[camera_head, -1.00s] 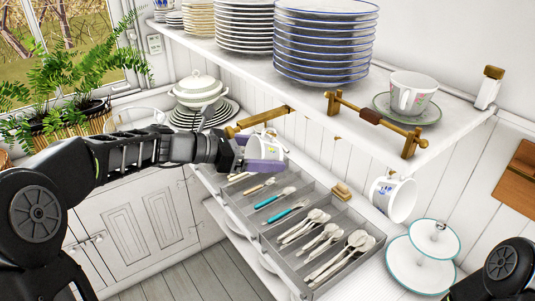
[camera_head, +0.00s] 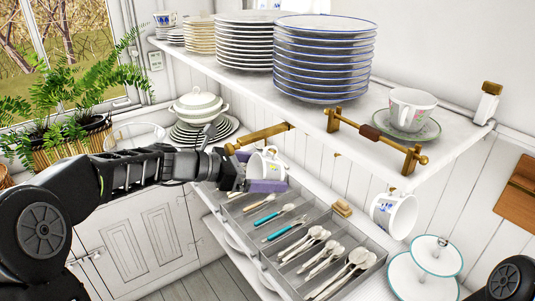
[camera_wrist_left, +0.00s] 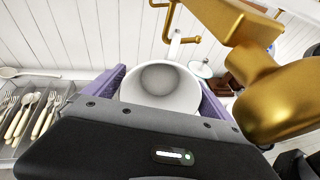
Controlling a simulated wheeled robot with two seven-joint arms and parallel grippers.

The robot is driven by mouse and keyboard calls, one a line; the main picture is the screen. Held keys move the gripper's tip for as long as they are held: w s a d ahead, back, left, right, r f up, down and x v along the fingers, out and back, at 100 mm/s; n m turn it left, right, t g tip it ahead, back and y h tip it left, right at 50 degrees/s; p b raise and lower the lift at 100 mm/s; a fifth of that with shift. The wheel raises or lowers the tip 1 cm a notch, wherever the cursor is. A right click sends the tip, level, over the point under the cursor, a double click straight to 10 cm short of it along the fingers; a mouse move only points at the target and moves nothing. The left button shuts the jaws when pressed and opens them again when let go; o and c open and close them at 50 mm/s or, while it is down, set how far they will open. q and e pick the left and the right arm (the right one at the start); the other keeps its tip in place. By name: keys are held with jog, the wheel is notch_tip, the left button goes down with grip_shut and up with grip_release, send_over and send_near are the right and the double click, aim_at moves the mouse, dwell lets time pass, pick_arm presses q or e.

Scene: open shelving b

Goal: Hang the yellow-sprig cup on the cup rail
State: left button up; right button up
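A white cup (camera_head: 268,164) is held between the purple fingers of my left gripper (camera_head: 262,182); its sprig pattern is too small to tell. In the left wrist view, the cup (camera_wrist_left: 160,88) has its round grey mouth toward the camera, with a finger on each side. A golden bar (camera_head: 262,136) with a knobbed end, perhaps part of the cup rail, lies just above the cup. It looms large at the right of the left wrist view (camera_wrist_left: 232,30). I cannot tell whether cup and bar touch. My right gripper is out of view.
A shelf (camera_head: 455,152) above holds plate stacks (camera_head: 322,60), a cup on a saucer (camera_head: 408,110) and a brass-ended rail (camera_head: 375,135) along its front. Another cup (camera_head: 395,213) hangs beneath it. A cutlery tray (camera_head: 235,208) and a tiered stand (camera_head: 425,268) are below.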

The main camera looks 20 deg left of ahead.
pick_arm(q)
jog(key=shift+o, duration=0.3)
jog(key=shift+a, duration=0.1)
jog(key=b+v, duration=0.1)
jog(key=v, duration=0.6)
jog(key=shift+s+a+r+b, duration=0.2)
jog(key=shift+s+a+b, duration=0.05)
jog(key=shift+s+b, duration=0.1)
